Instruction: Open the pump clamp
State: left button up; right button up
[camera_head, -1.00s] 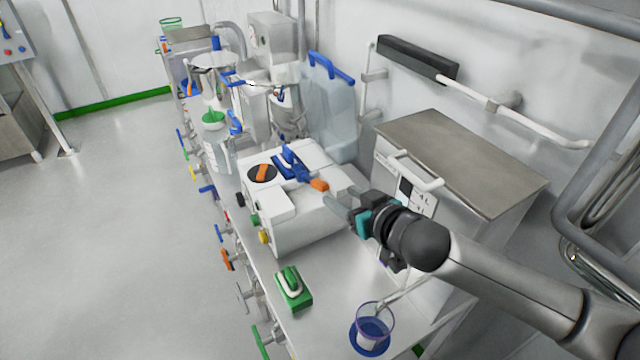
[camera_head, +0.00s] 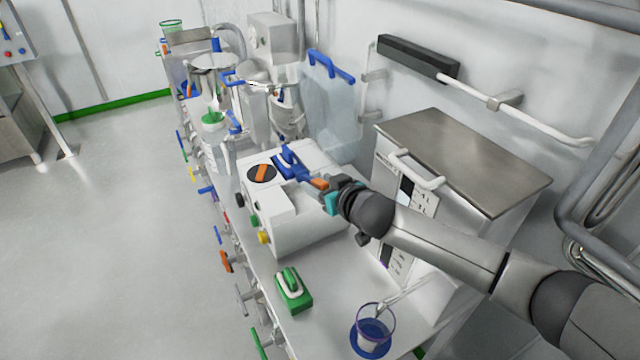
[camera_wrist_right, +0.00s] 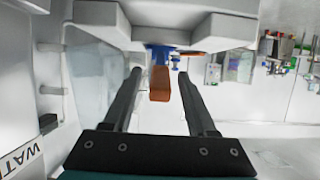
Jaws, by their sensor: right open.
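The white pump (camera_head: 290,225) stands on the bench with a round black dial with an orange bar on top. Its blue clamp lever (camera_head: 293,166) lies across the top and ends in an orange tip (camera_head: 319,184). My right gripper (camera_head: 322,188) is at that tip. In the right wrist view the orange tip (camera_wrist_right: 160,84) lies between the two open fingers of my right gripper (camera_wrist_right: 158,82), with a gap on both sides. A bit of the blue lever shows behind the tip. My left gripper is not in view.
A grey-topped cabinet (camera_head: 460,160) stands close behind my right arm. A green-and-white block (camera_head: 293,290) and a clear cup (camera_head: 374,325) on a blue base sit at the bench's near end. Glass vessels (camera_head: 215,125) crowd the far end.

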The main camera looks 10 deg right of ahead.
grip_shut()
dwell(0.5)
dwell(1.0)
